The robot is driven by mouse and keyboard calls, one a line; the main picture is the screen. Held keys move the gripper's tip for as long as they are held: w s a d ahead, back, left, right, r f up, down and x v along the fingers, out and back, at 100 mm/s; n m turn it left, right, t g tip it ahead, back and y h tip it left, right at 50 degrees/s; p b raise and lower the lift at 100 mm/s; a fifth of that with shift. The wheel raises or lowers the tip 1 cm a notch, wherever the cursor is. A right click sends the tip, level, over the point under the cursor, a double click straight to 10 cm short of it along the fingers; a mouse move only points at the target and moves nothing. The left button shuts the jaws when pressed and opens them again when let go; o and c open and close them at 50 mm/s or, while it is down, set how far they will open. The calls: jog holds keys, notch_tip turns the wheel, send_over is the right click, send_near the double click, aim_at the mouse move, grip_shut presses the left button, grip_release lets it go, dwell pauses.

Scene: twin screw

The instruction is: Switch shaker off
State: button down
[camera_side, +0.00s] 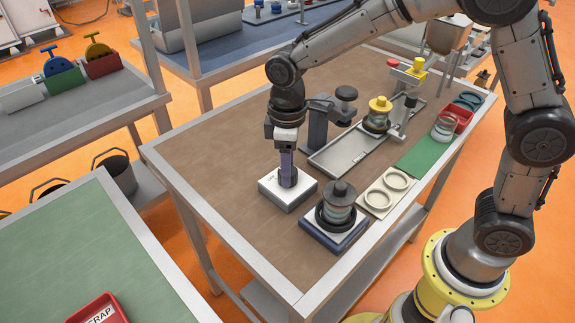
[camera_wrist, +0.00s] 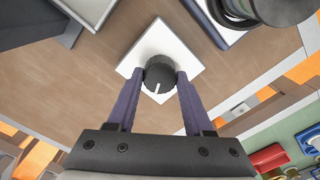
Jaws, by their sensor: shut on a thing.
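A white control box (camera_side: 268,195) stands on the brown bench; it also shows in the wrist view (camera_wrist: 165,38). On its top is a round black knob (camera_wrist: 160,70), whose white pointer line faces the gripper's palm in that view. My gripper (camera_side: 288,180) points down over the box, its purple fingers shut on the knob's two sides. In the side view the fingers hide the knob. The shaker (camera_side: 347,240), a dark blue base with a pale top, stands next to the box. A dark-lidded jar (camera_side: 341,198) stands upright in its black ring holder.
Behind the box are a dark post stand (camera_side: 318,125) and a grey tray (camera_side: 345,155). A yellow-lidded jar (camera_side: 378,112) stands near the tray. A pale plate with two rings (camera_side: 388,190) lies right of the shaker. The bench's left side is clear.

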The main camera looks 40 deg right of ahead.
jog(key=shift+r+n, duration=0.1)
jog(key=shift+n, duration=0.2)
dwell(0.4)
jog(key=shift+c, duration=1.5)
grip_release()
notch_tip(320, 180, up, 14)
